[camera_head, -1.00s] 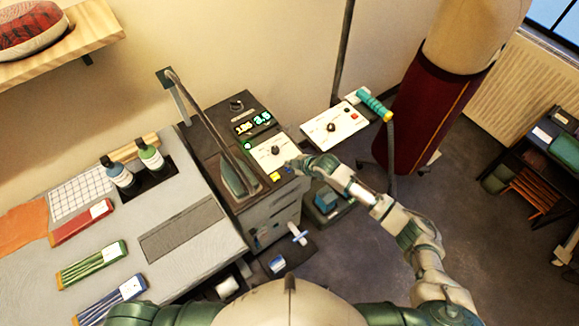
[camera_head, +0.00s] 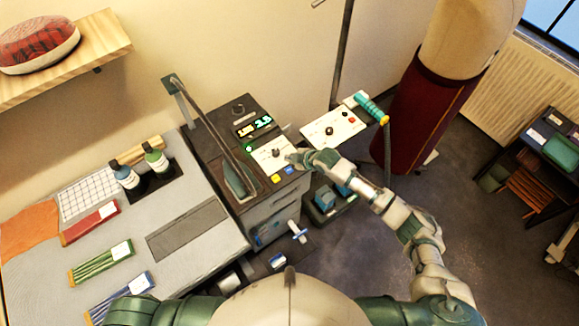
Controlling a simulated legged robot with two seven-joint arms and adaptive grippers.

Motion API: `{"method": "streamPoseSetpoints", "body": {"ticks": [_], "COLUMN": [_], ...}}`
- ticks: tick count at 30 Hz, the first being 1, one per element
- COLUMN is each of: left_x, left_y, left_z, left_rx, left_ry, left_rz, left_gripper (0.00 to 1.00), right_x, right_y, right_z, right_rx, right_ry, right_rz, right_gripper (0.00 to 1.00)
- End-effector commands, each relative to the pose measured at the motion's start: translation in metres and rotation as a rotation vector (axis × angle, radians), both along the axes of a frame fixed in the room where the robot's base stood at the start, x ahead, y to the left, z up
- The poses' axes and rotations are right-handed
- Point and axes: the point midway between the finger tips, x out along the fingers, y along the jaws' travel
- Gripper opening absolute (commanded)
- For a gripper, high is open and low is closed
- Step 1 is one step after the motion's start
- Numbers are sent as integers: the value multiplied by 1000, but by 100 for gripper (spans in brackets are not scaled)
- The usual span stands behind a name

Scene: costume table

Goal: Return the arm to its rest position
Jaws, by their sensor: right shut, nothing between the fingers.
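My right arm reaches up from the lower right. Its gripper (camera_head: 296,158) is shut and empty, over or just beside the right edge of the white control panel (camera_head: 270,154) on the dark machine (camera_head: 228,150). I cannot tell whether it touches the panel. A dark knob, a yellow button (camera_head: 276,178) and a blue button (camera_head: 289,170) show on the panel. Only the upper part of my left arm shows at the bottom left; its gripper is out of view.
The grey table (camera_head: 215,247) at left holds two bottles (camera_head: 156,158) and several coloured bundles. A second white panel (camera_head: 333,128) with a teal-handled lever (camera_head: 371,108) stands right of the machine. A dark red dress form (camera_head: 420,110) stands behind. Open floor (camera_head: 480,220) lies at right.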

Motion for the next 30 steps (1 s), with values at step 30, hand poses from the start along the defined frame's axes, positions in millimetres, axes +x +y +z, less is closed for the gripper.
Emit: {"method": "streamPoseSetpoints", "body": {"ticks": [30], "left_x": [0], "left_y": [0], "left_z": [8], "left_rx": [0], "left_ry": [0], "left_rz": [0], "left_gripper": [57], "right_x": [-131], "right_y": [15], "right_z": [-19], "right_rx": [175], "right_ry": [271], "right_rz": [-244], "right_gripper": [0]}}
